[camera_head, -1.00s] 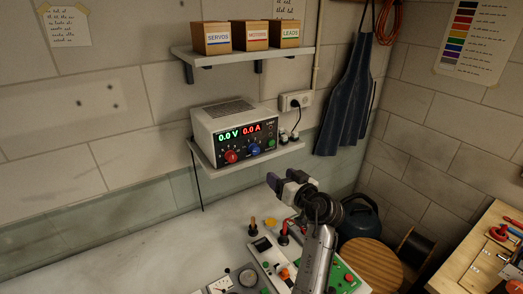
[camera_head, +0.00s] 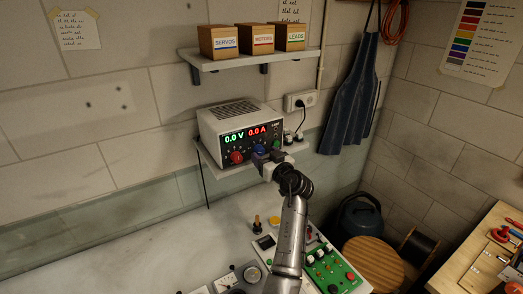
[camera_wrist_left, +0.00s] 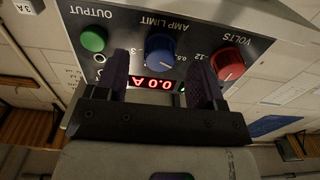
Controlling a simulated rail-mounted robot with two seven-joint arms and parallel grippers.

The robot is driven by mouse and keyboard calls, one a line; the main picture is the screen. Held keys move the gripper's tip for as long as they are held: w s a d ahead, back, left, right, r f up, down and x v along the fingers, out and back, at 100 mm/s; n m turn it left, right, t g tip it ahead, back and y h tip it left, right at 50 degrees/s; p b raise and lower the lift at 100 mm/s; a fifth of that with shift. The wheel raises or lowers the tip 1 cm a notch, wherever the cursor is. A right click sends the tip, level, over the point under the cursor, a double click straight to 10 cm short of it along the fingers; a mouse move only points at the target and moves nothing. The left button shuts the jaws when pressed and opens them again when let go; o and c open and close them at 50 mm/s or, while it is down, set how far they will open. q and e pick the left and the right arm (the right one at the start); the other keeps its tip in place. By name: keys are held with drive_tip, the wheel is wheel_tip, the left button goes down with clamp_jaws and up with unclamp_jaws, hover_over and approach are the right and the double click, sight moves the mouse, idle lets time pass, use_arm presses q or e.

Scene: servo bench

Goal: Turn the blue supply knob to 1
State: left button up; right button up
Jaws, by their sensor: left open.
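The grey power supply (camera_head: 233,118) sits on a small wall shelf, its displays reading 0.0 V and 0.0 A. Its blue knob (camera_head: 260,149) is partly covered by my left gripper (camera_head: 268,159). In the left wrist view the panel is upside down, and the blue knob (camera_wrist_left: 160,50) under AMP LIMIT shows between the fingertips of my left gripper (camera_wrist_left: 162,72). The fingers are open, with a gap on either side of the knob. A pale mark shows on the knob near a 0.5 label; the exact setting is unclear. My right gripper is out of view.
The red VOLTS knob (camera_wrist_left: 228,65) and the green OUTPUT button (camera_wrist_left: 93,39) flank the blue knob. A shelf (camera_head: 250,58) with labelled boxes is above. A wall socket (camera_head: 300,101) with a cable is right of the supply. Below, the bench (camera_head: 150,250) holds instruments.

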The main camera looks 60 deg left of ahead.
use_arm(q)
drive_tip(key=shift+a, duration=1.25)
drive_tip(key=shift+c, duration=0.2)
drive_tip(key=c, duration=0.9)
drive_tip(key=shift+o, duration=0.2)
